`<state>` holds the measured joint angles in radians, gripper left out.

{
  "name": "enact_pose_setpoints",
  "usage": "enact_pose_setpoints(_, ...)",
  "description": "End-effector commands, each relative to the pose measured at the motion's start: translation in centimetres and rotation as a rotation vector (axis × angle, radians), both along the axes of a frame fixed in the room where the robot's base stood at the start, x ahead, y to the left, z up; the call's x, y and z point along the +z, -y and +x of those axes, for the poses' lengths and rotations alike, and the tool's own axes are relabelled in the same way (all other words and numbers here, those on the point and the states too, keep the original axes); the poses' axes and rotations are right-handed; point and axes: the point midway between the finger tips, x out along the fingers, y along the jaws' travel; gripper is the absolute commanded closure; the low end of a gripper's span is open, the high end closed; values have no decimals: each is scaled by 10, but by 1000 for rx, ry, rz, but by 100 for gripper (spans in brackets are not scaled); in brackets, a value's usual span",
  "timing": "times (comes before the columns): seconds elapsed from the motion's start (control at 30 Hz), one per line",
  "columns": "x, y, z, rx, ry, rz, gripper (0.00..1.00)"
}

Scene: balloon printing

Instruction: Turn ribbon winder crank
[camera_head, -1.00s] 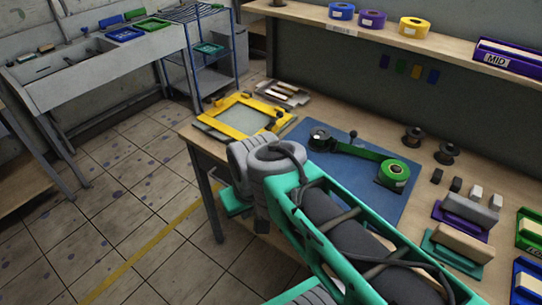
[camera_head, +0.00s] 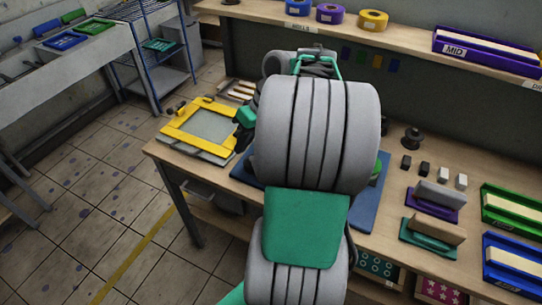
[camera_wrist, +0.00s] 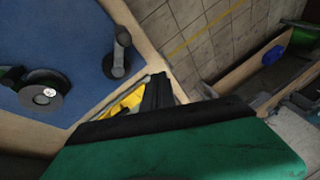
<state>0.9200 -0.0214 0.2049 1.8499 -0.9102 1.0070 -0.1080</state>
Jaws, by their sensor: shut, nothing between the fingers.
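The ribbon winder is hidden behind my arm in the head view. In the wrist view, a dark round spool part with a pale centre (camera_wrist: 42,97) sits on the blue mat (camera_wrist: 70,30), at the left. A dark upright crank-like piece with a rounded knob (camera_wrist: 118,55) stands near the mat's edge. My gripper (camera_wrist: 158,88) is shut and empty, just right of and below that piece, apart from it in the picture. In the head view, my arm covers most of the mat (camera_head: 367,210), and only a sliver of the green ribbon roll (camera_head: 377,168) shows.
A yellow-framed screen (camera_head: 177,133) lies at the table's left end. A black spool (camera_head: 412,138), small blocks and squeegees (camera_head: 437,195) stand at the right, beside green (camera_head: 512,225) and blue trays. A shelf (camera_head: 400,40) with tape rolls runs along the back.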

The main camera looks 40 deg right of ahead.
Motion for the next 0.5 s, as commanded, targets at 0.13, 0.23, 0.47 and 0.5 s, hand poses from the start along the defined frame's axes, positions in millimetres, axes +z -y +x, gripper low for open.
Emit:
enact_pose_setpoints(0.13, 7, 95, -54, -17, 84, 92, 100)
enact_pose_setpoints(0.23, 6, 125, -86, -8, 134, 117, 100)
enact_pose_setpoints(0.47, -6, 132, -100, 3, 164, 126, 100)
enact_pose_setpoints(0.5, -11, 129, -97, 4, 164, 125, 100)
